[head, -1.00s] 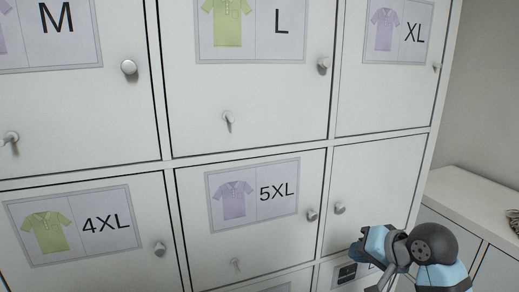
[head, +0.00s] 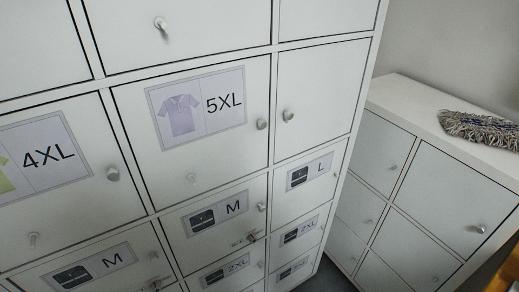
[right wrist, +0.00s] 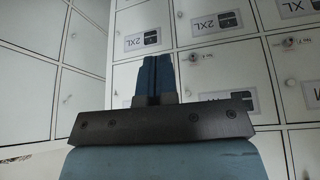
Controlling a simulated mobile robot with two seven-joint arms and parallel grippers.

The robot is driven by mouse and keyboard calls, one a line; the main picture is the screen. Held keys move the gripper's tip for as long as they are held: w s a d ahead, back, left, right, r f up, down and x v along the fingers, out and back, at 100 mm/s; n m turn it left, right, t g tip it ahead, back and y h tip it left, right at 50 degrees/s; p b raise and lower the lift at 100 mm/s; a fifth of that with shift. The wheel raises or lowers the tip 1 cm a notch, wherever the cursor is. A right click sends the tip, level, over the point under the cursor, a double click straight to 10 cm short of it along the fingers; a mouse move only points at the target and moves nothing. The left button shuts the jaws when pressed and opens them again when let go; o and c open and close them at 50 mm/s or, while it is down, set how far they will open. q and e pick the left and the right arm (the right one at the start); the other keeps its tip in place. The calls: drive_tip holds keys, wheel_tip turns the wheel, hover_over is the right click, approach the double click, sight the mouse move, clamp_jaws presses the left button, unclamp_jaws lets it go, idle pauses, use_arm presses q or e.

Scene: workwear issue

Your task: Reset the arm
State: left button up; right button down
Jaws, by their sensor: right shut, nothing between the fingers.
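My right gripper (right wrist: 153,80) shows in the right wrist view with its two blue fingers together and nothing between them. It points toward the white locker doors and appears apart from them. Neither gripper shows in the head view now. The locker wall fills most of the head view, with a 5XL door (head: 198,115) showing a purple polo shirt label, a 4XL door (head: 70,190) to its left and a plain door (head: 320,105) to its right. All the doors in view look closed.
Smaller doors labelled M (head: 235,222) and L (head: 322,190) sit below, several with keys or knobs. A low white cabinet (head: 395,100) stands to the right with a grey fringed mop head (head: 480,130) on top. A narrow strip of floor shows between them.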

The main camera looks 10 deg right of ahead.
drive_tip(key=w+a+f+t+y, duration=0.2)
drive_tip(key=w+a+f+t, duration=0.2)
drive_tip(key=f, duration=0.7)
drive_tip(key=shift+a+n+t+y, duration=0.35)
drive_tip(key=shift+a+t, duration=0.4)
drive_tip(key=shift+t, duration=0.35)
drive_tip(key=shift+w+a, duration=0.1)
